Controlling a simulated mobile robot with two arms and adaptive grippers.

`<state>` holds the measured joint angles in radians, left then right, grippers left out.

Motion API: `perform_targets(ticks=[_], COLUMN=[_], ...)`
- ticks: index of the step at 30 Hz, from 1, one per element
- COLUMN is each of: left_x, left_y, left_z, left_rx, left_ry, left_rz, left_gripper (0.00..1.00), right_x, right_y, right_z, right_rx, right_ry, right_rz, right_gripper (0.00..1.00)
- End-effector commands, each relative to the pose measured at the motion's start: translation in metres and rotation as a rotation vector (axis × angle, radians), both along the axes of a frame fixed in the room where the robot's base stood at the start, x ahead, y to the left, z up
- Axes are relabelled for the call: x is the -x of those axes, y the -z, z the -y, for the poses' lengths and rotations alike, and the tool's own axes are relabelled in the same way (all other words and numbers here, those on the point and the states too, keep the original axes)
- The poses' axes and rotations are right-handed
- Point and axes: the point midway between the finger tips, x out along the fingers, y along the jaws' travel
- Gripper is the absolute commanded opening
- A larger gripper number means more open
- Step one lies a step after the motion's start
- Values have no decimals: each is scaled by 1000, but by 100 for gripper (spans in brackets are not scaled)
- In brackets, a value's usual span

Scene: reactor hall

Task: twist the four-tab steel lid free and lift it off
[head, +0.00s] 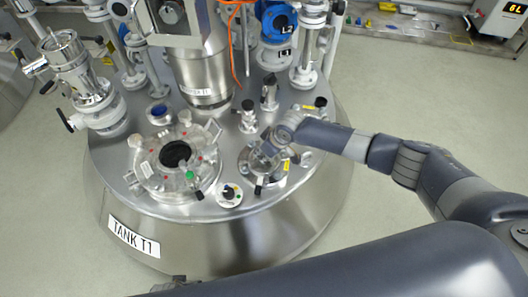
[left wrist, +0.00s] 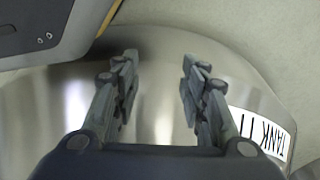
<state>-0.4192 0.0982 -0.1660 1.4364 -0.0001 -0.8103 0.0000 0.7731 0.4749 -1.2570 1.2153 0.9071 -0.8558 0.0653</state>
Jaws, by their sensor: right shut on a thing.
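The steel lid (head: 258,164) is on a small round port at the right of the tank top in the head view. My right gripper (head: 267,153) reaches down over it from the right and is shut on it. The gripper and wrist hide part of the lid, and its tabs are too small to make out clearly. My left gripper (left wrist: 159,60) is open and empty in the left wrist view, its two fingers well apart in front of the tank's steel side.
A large round hatch (head: 176,154) with clamps is left of the lid on the tank top. A small dial (head: 229,194) sits in front. Valves, pipes and a blue device (head: 277,20) stand behind.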

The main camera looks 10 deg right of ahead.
Motion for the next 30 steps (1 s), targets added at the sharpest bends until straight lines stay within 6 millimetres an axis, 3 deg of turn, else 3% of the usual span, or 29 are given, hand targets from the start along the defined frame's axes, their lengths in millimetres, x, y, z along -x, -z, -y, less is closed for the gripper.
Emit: perform_targets(ticks=[1,9,30], left_x=[4,20,27], left_y=[3,17,35], left_z=[0,-1,-5], left_rx=[0,0,-3], left_ry=[1,3,4], left_rz=[-4,-22,-16], left_gripper=[40,40,40], right_x=[9,9,9], right_y=[11,11,12], right_z=[5,5,5], right_rx=[14,14,12], right_ry=[9,38,87], right_rz=[-23,-23,-23], right_gripper=[0,0,0])
